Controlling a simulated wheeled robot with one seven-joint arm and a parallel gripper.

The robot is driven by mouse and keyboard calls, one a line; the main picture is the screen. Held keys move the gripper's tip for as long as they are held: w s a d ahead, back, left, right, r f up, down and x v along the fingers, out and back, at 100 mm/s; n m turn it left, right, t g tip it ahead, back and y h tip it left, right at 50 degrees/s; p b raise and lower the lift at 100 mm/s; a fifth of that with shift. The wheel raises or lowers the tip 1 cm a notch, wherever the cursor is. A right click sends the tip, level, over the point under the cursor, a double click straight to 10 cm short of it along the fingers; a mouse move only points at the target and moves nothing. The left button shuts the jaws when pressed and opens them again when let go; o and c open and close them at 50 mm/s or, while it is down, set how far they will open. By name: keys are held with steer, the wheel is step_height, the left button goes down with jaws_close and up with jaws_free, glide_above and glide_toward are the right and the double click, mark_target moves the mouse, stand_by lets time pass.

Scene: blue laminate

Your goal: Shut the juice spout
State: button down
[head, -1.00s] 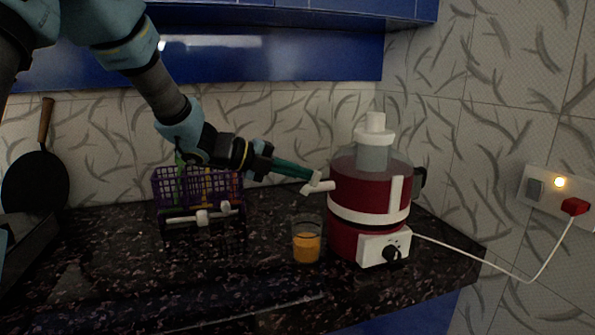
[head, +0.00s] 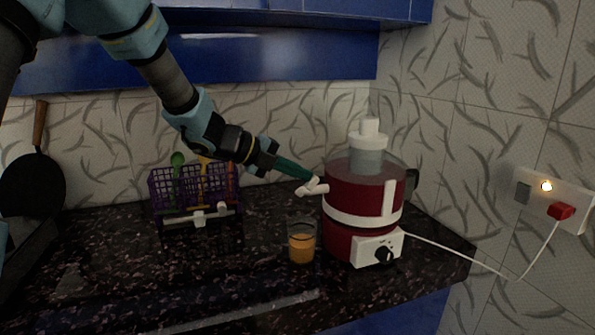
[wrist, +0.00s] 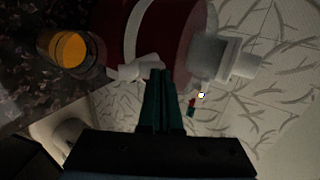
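The juicer (head: 352,209) has a dark red body with a white band and stands at the right of the dark counter. Its white spout (head: 308,189) sticks out from the left side of the body. A glass of orange juice (head: 301,243) stands below the spout. My gripper (head: 311,178) reaches down from the left, its teal fingertips at the spout. In the wrist view the fingers (wrist: 159,74) lie close together with nothing visible between them. Their tips are right beside the white spout (wrist: 138,68); whether they touch it I cannot tell.
A purple rack (head: 195,188) with utensils stands left of the glass. A dark pan (head: 33,184) leans on the wall at far left. A white cord (head: 455,252) runs from the juicer to a red plug (head: 561,211). Blue cabinets (head: 250,58) hang above.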

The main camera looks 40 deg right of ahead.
steer(key=shift+s+d+r, duration=0.1)
steer(key=shift+s+d, duration=0.1)
steer(key=shift+d, duration=0.25)
steer(key=shift+r, duration=0.15)
steer(key=shift+r+p, duration=0.7)
steer(key=shift+r, duration=0.1)
